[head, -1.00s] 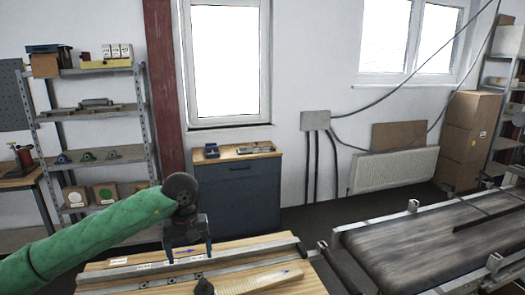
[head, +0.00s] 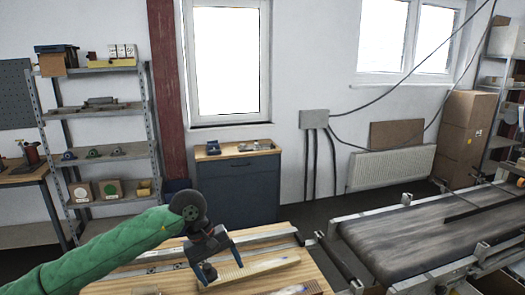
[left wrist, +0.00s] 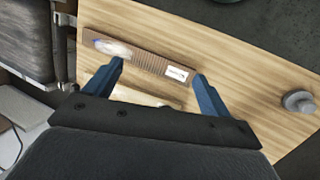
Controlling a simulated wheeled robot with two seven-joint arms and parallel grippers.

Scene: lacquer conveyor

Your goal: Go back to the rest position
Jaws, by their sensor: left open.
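My left gripper (head: 222,264) is open over the wooden worktop (head: 115,288) in the head view, tilted, with nothing between its fingers. A pale wooden strip (head: 262,268) lies close by its fingertips; whether they touch it I cannot tell. In the left wrist view the two blue fingers of the left gripper (left wrist: 158,70) stand wide apart. A brown ribbed strip (left wrist: 140,59) with a white label lies on the worktop (left wrist: 225,60) beyond them. My right gripper is in neither view.
A conveyor (head: 400,245) stands on the right, beside the worktop. A metal rail (head: 165,266) runs along the worktop's back. A grey round knob (left wrist: 298,101) is at the right in the left wrist view. A blue cabinet (head: 238,190) and shelves (head: 100,155) stand behind.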

